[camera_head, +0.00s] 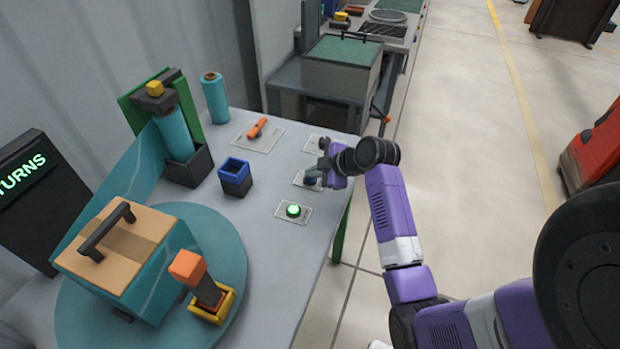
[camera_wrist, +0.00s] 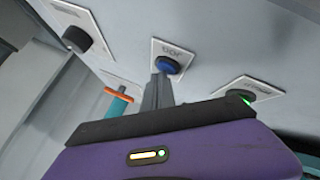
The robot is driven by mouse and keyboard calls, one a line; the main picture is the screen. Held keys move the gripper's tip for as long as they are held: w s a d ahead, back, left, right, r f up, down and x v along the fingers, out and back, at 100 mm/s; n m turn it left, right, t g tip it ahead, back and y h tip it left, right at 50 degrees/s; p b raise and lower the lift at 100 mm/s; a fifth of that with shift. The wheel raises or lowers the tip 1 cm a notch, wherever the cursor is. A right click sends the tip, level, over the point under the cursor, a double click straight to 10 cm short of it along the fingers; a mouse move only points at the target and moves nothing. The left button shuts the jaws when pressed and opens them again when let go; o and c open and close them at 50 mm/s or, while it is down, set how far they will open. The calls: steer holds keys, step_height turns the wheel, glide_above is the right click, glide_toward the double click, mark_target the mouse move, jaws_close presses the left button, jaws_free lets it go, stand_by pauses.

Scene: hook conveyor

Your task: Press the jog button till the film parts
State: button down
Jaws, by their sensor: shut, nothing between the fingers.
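The blue jog button (camera_wrist: 168,65) sits on a white plate lettered JOG in the wrist view. In the head view the button (camera_head: 309,181) is partly hidden by my gripper (camera_head: 313,175). My gripper is shut and empty, its fingertips (camera_wrist: 160,82) at the button's edge; I cannot tell whether they press it. The teal film (camera_head: 122,172) runs as an unbroken sheet from the upright roll (camera_head: 175,132) to the wrapped carton (camera_head: 125,250) on the teal turntable (camera_head: 225,245).
A lit green button (camera_head: 293,211) and a black knob (camera_head: 324,143) flank the jog button. An orange-handled switch (camera_head: 257,127), a blue-rimmed cup (camera_head: 235,177) and a spare teal roll (camera_head: 215,98) stand on the table. An orange-topped post (camera_head: 188,268) stands by the carton.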

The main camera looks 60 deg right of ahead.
mark_target(313, 180)
stand_by(0.4)
steer(key=shift+r+p, duration=0.65)
steer(key=shift+r, duration=0.2)
step_height(313, 180, up, 5)
steer(key=p, duration=0.4)
stand_by(0.8)
